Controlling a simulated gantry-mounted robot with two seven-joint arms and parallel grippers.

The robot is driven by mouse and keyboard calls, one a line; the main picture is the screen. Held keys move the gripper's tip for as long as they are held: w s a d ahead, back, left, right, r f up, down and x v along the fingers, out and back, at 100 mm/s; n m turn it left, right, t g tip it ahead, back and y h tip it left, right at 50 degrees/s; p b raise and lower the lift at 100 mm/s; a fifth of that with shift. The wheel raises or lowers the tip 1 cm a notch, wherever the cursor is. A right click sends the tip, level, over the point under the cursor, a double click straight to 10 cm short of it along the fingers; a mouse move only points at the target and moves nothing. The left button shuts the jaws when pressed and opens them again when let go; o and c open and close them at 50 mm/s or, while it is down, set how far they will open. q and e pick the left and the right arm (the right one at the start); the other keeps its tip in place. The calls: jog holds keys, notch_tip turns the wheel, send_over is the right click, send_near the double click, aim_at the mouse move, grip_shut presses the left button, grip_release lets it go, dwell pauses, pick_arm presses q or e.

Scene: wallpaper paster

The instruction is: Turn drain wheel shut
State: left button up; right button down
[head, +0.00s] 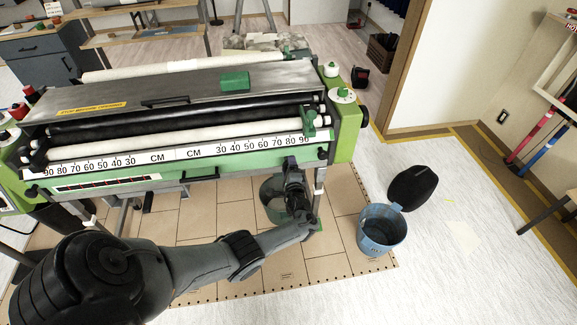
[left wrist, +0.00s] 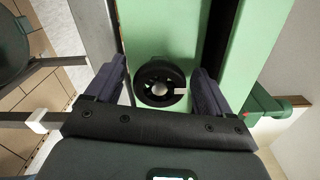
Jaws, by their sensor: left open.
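A black round wheel (left wrist: 148,72) with a shiny centre sits on the pale green panel (left wrist: 165,25) in the left wrist view. My left gripper (left wrist: 160,72) is open, with one dark finger on each side of the wheel and gaps showing between them. I cannot tell how far the fingertips reach along it. In the head view my left gripper (head: 290,162) is at the front of the green pasting machine (head: 240,161), right of its middle. The wheel cannot be made out there, behind the gripper. My right gripper is not in view.
A greenish bucket (head: 271,190) stands under the machine, partly behind my left forearm. A blue bucket (head: 383,238) and a black lid-like object (head: 413,187) are on the floor to the right. A machine leg (head: 320,188) stands just right of my left gripper.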

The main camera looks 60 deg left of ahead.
pick_arm(q)
jog(key=shift+d, duration=0.1)
jog(key=shift+s+d, duration=0.1)
jog(key=shift+d, duration=0.15)
jog(key=p+v, duration=0.3)
jog(key=v, duration=0.7)
jog(key=shift+p, duration=0.35)
jog(key=shift+s, duration=0.1)
